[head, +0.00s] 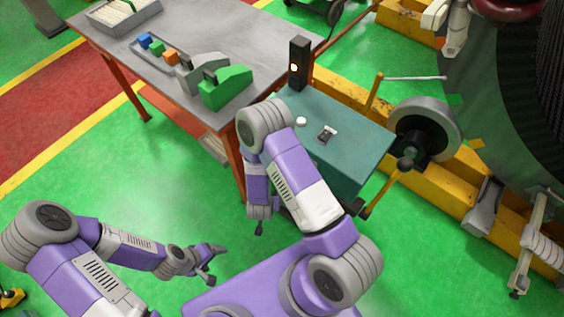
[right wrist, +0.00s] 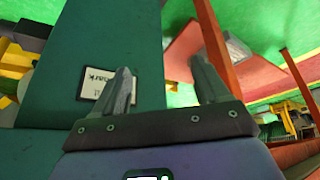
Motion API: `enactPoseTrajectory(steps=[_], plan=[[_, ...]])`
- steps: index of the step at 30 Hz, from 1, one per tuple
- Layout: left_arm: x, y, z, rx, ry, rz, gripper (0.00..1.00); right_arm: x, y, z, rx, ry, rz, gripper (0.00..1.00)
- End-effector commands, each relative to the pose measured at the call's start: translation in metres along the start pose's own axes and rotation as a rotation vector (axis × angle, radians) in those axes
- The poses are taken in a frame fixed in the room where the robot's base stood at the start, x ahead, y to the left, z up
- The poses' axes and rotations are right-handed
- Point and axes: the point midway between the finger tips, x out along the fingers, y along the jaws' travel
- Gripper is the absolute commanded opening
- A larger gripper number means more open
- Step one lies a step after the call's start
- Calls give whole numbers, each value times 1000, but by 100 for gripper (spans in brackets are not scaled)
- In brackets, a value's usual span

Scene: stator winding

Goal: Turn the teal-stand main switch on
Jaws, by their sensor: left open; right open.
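The teal stand (head: 352,127) is right of centre in the head view. A small dark switch with a pale plate (head: 327,133) and a white round knob (head: 301,121) are on its top. I cannot tell the switch's position. My left gripper (head: 211,265) is open and empty over the green floor, well left of the stand. My right gripper (head: 259,229) hangs low beside the stand's left side, below its top. In the right wrist view its two fingers (right wrist: 165,90) are apart with nothing between them.
A grey table (head: 235,35) with orange legs adjoins the stand; a green block (head: 228,88) and a grey block lie near its corner. A black post with a light (head: 299,62) rises behind the stand. A wheel (head: 428,128) and yellow beam flank its right.

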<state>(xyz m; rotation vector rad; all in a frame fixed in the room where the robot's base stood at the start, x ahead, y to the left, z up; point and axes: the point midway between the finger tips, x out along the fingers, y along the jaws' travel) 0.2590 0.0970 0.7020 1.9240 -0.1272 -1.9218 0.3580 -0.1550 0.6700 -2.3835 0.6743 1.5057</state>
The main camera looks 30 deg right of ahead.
Motion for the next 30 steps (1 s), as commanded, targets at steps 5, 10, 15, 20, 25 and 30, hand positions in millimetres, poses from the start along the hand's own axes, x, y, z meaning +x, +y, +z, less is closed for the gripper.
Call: enactPoseTrajectory(steps=[5, 10, 15, 20, 25, 30], plan=[[14, -5, -1, 0, 1, 0, 80, 2, 7, -50, 52, 388, 260, 74], [22, -8, -2, 0, 1, 0, 80, -34, 12, -80, 115, 720, 476, 74], [27, -10, -2, 0, 1, 0, 80, -70, 13, -84, 172, 921, 614, 74], [28, -10, -2, 1, 1, 0, 80, -84, 15, -85, 199, 987, 667, 74], [29, -11, -2, 1, 1, 0, 80, -78, 28, -100, 204, 993, 675, 74], [32, -12, -2, 1, 2, 0, 80, -67, 45, -118, 203, 989, 674, 74]])
